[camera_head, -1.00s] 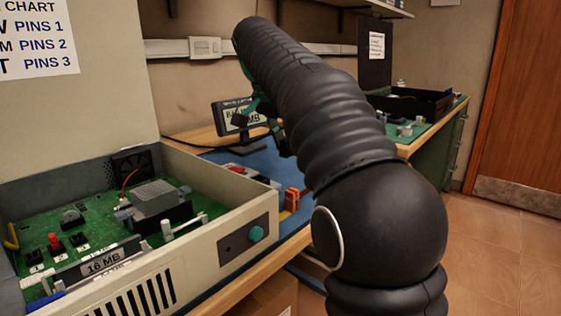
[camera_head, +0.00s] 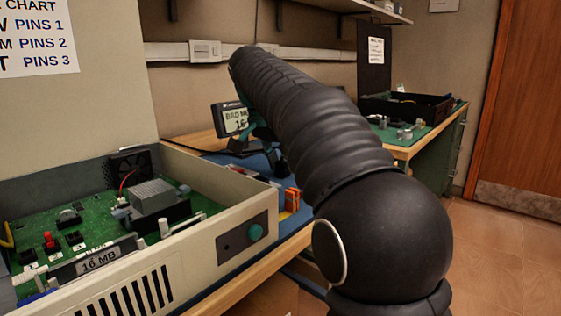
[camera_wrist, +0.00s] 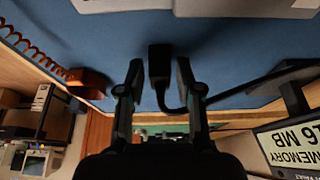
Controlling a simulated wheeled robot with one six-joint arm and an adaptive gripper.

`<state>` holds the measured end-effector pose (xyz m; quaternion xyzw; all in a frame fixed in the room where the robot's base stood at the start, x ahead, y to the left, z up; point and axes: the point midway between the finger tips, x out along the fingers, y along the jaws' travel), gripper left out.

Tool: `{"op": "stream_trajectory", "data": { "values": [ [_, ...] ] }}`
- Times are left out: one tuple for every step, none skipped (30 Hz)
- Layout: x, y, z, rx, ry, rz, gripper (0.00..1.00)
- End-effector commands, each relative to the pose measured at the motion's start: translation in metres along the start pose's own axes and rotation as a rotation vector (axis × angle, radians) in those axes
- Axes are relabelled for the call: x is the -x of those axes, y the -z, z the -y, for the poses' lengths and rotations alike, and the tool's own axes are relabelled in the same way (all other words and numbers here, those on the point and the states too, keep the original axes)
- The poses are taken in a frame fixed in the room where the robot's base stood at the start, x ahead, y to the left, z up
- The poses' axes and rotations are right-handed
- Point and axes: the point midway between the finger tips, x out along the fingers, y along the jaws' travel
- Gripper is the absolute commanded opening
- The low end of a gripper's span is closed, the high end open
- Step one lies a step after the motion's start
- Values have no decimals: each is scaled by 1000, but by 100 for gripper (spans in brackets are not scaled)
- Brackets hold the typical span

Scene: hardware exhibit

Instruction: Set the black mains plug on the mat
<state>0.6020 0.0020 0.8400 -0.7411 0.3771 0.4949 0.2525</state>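The black mains plug (camera_wrist: 159,62) is in the upper middle of the wrist view, over the blue mat (camera_wrist: 215,60), with its black cord curving down and off to the right. My gripper (camera_wrist: 158,72) has one finger on each side of the plug, with a narrow strip of blue showing between plug and fingers. I cannot tell whether the plug touches the mat. In the head view my gripper (camera_head: 268,160) is low over the blue mat (camera_head: 255,161), partly behind my arm, and the plug cannot be made out there.
A small display reading 16 MB (camera_head: 235,119) stands behind my gripper; it also shows in the wrist view (camera_wrist: 292,147). A large open beige case with a green board (camera_head: 200,238) fills the left. An orange block (camera_head: 292,199) sits near the bench edge.

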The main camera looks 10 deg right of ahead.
Motion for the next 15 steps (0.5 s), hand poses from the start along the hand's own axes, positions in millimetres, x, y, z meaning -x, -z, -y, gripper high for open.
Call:
{"op": "stream_trajectory", "data": {
  "values": [
    [0,0,0,0,0,0,47],
    [0,0,0,0,0,0,47],
    [0,0,0,0,0,0,47],
    [0,0,0,0,0,0,47],
    [0,0,0,0,0,0,47],
    [0,0,0,0,0,0,47],
    [0,0,0,0,0,0,47],
    [0,0,0,0,0,0,47],
    [1,0,0,0,0,0,47],
    [2,1,0,0,0,0,47],
    [3,1,0,0,1,0,47],
    [6,2,0,0,2,-1,47],
    [9,2,0,0,2,-1,47],
    [12,2,1,0,3,-1,47],
    [18,2,1,0,2,-1,47]
  ]
}}
